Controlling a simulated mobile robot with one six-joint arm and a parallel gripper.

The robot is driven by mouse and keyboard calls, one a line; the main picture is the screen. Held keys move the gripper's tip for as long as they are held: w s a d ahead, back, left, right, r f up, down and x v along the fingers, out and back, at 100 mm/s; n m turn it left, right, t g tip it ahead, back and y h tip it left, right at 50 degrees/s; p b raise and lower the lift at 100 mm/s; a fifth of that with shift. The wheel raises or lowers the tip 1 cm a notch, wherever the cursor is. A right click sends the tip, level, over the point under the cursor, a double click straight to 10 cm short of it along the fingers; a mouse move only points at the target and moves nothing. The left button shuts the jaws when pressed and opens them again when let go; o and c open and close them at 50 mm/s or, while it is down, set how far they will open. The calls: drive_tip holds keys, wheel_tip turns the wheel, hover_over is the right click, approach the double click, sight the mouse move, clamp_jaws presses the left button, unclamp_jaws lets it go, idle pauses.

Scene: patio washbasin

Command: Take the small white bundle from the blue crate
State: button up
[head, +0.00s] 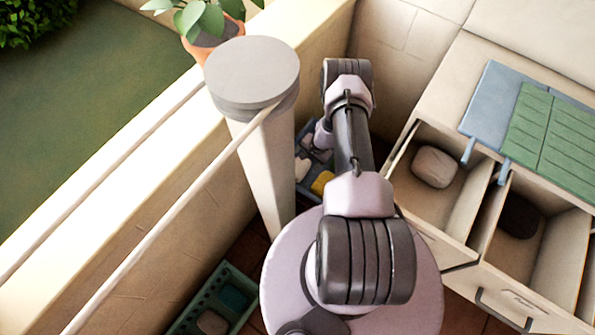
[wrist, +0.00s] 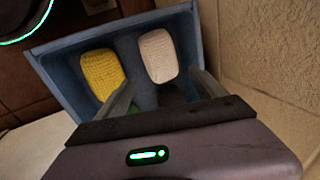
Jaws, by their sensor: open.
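The blue crate (wrist: 68,51) stands on the floor against the wall, below and ahead of my gripper (wrist: 162,92) in the wrist view. Inside it the small white bundle (wrist: 158,56) lies at right and a yellow bundle (wrist: 102,73) at left, side by side and apart. A green thing and a dark thing show partly between and behind my fingers. My gripper is open, its fingers apart and over the crate's near part, with nothing between the tips that I can make out. In the head view my arm hides much of the crate (head: 309,187); a white bundle (head: 301,168) shows at its left.
A white column (head: 266,170) stands left of my arm. Open drawers at right hold a pale bundle (head: 435,166) and a dark one (head: 518,215). A green crate (head: 238,286) sits on the floor at lower left. A potted plant (head: 212,33) stands on the ledge.

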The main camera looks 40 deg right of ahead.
sight(300, 167)
drive_tip(key=b+x, duration=0.4)
drive_tip(key=x, duration=0.4)
drive_tip(key=shift+s, duration=0.1)
drive_tip(key=b+x, duration=0.4)
drive_tip(key=x, duration=0.1)
drive_tip(key=shift+a+b, duration=0.15)
drive_tip(key=shift+b, duration=0.2)
drive_tip(key=shift+r, duration=0.2)
drive_tip(key=c, duration=1.2)
